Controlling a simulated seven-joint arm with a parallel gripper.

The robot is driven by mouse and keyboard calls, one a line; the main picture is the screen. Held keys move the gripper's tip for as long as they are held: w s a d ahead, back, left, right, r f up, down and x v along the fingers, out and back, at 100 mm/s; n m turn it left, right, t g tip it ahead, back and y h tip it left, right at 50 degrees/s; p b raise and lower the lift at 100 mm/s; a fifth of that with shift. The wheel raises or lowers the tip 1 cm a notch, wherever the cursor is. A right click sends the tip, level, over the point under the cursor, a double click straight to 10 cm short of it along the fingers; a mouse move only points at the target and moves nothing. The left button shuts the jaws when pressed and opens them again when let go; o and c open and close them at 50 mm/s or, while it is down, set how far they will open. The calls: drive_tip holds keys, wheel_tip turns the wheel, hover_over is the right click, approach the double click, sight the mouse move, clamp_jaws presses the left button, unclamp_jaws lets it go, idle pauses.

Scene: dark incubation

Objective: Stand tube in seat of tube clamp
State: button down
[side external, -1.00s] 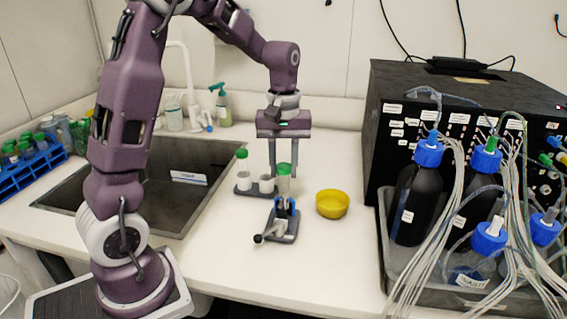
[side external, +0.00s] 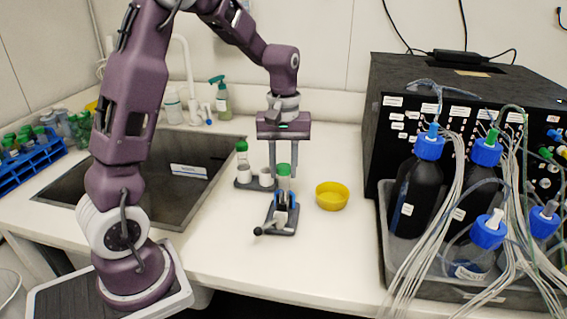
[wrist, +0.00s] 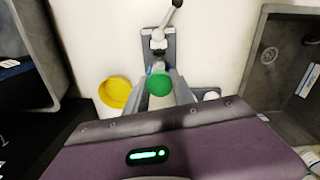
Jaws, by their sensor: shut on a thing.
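A clear tube with a green cap (side external: 284,170) stands upright at the tube clamp. My gripper (side external: 281,178) is shut on this tube, a finger on each side. In the wrist view the green cap (wrist: 159,85) sits between the fingers of my gripper (wrist: 160,93). The tube clamp (side external: 283,226) has a grey base, blue jaws and a lever with a black knob pointing front left. Its lever also shows in the wrist view (wrist: 165,22). The tube's lower end is hidden by the blue jaws, so I cannot tell whether it touches the seat.
A grey rack (side external: 243,186) with another green-capped tube (side external: 242,148) and a white cup stands behind left. A yellow bowl (side external: 332,197) is close on the right. A sink (side external: 150,180) lies left; bottles in a tray (side external: 400,262) stand right. The front counter is clear.

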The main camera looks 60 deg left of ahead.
drive_tip(key=shift+f, duration=0.25)
idle(0.3)
drive_tip(key=shift+f, duration=0.45)
drive_tip(key=c, duration=1)
unclamp_jaws()
drive_tip(key=shift+c, duration=0.5)
drive_tip(key=shift+r, duration=3)
